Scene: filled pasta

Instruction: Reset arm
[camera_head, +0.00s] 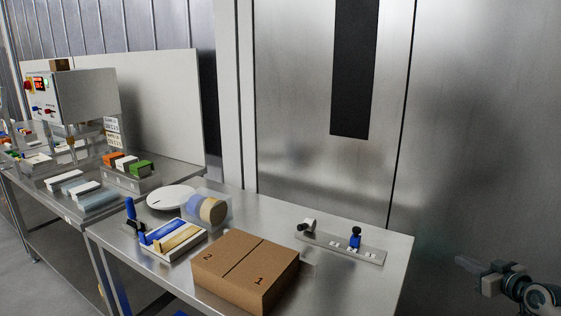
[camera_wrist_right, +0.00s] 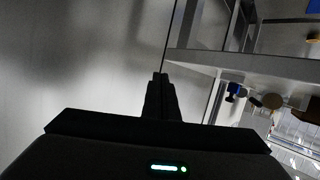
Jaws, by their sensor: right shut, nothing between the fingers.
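My right gripper (camera_head: 470,266) is at the lower right of the head view, to the right of the steel table and in front of the metal wall. It is apart from the table and everything on it. In the right wrist view my right gripper (camera_wrist_right: 160,76) shows its two fingers together, shut and holding nothing. My left gripper is not in view.
The steel table (camera_head: 395,250) holds a cardboard box (camera_head: 245,270) marked 1 and 2, a tray with blue and tan pieces (camera_head: 175,240), a white disc (camera_head: 170,197) and a rail with knobs (camera_head: 345,248). A machine (camera_head: 75,95) stands far left.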

